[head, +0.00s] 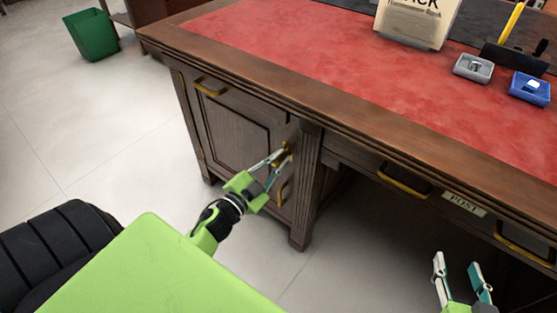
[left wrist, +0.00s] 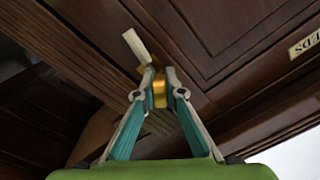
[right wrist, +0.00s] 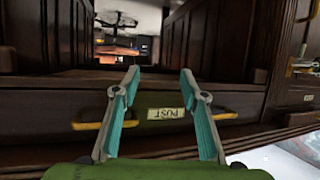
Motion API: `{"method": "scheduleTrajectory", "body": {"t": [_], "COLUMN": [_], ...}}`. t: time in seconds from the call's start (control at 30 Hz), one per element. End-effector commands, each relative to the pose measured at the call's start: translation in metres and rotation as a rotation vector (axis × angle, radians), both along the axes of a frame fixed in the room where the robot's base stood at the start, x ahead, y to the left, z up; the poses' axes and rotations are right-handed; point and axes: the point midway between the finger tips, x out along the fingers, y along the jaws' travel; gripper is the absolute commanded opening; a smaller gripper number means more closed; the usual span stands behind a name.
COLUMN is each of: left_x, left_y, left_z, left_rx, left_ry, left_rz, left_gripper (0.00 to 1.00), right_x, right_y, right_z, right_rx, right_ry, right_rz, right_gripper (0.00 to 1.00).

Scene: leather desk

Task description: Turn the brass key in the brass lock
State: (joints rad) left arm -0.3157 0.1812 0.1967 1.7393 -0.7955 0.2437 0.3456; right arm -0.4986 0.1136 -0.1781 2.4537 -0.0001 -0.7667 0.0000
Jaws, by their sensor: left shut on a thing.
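My left gripper (head: 276,159) reaches the right edge of the desk's left cabinet door. It is shut on a brass piece at the door, which I take to be the brass key (left wrist: 159,90); it shows between the fingertips in the left wrist view. A pale flat tag (left wrist: 137,46) sticks out beside the fingertips there. The brass lock (head: 288,148) is mostly hidden behind the fingers, so I cannot tell how far the key is turned. My right gripper (head: 460,266) is open and empty below the desk's drawers.
The desk has a red leather top (head: 300,60). A brass door handle (head: 283,192) is just below my left gripper. A brass drawer handle (head: 403,180) and a POST label (head: 464,204) are near my right gripper. A green bin (head: 92,35) stands on the floor.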

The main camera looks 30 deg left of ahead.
Motion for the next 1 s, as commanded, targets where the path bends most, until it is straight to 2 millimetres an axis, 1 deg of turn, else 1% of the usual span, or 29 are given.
{"method": "scheduleTrajectory", "body": {"t": [0.33,0.47,1.0], "left_x": [0.001,0.001,0.001], "left_y": [0.0,0.0,0.002], "left_z": [0.002,0.002,0.004], "left_rx": [0.011,0.047,0.243], "left_ry": [-0.005,-0.008,-0.024], "left_rz": [-0.001,-0.001,-0.001], "left_gripper": [0.0,0.0,0.0], "right_x": [0.0,0.0,0.007], "right_y": [0.001,0.001,0.006], "right_z": [0.0,-0.001,0.017], "right_rx": [0.003,0.004,0.026], "right_ry": [0.001,-0.004,-0.095], "right_rz": [0.001,0.001,0.008], "right_gripper": [0.4,0.4,0.4]}}
